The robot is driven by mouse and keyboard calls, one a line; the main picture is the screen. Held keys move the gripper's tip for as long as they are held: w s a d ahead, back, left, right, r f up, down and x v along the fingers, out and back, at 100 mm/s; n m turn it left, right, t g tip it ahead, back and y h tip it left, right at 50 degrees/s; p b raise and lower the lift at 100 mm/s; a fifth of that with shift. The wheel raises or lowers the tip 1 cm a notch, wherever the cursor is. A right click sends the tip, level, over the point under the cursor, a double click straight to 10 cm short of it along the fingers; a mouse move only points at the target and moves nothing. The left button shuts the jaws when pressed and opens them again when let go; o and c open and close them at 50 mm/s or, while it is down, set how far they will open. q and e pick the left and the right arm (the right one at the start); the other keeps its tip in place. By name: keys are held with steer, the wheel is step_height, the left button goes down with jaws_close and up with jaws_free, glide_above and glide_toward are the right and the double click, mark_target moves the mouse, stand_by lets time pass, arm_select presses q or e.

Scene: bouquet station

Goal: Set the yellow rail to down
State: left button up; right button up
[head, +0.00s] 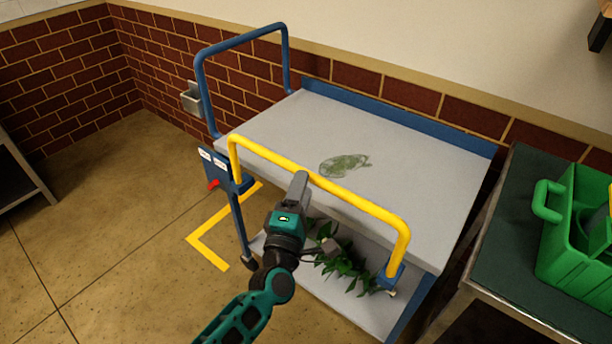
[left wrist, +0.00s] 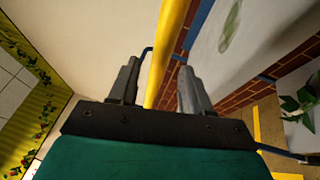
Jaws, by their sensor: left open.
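The yellow rail (head: 330,184) stands upright along the near side of a blue cart with a grey top (head: 415,163). Its posts rise at the cart's near corners, and its bar is above the cart top. My left gripper (head: 300,180) is at the middle of the bar. In the left wrist view the yellow rail (left wrist: 168,50) passes between the two spread fingers (left wrist: 157,88). The fingers are open, with gaps visible beside the bar. My right gripper is not in view.
A blue rail (head: 240,42) stands at the cart's left end. A red lever (head: 213,184) sits below a small labelled plate. Leafy stems (head: 345,266) lie on the lower shelf. A green tote (head: 580,230) stands on a table at right.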

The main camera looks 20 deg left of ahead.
arm_select(q)
steer(key=shift+w+a+r, duration=0.1)
steer(key=shift+w+r, duration=0.1)
steer(key=shift+w, duration=0.85)
steer(key=shift+w+r, duration=0.15)
steer(key=shift+w, duration=0.85)
steer(key=shift+c, duration=0.2)
jaws_close()
steer(key=shift+f, duration=0.1)
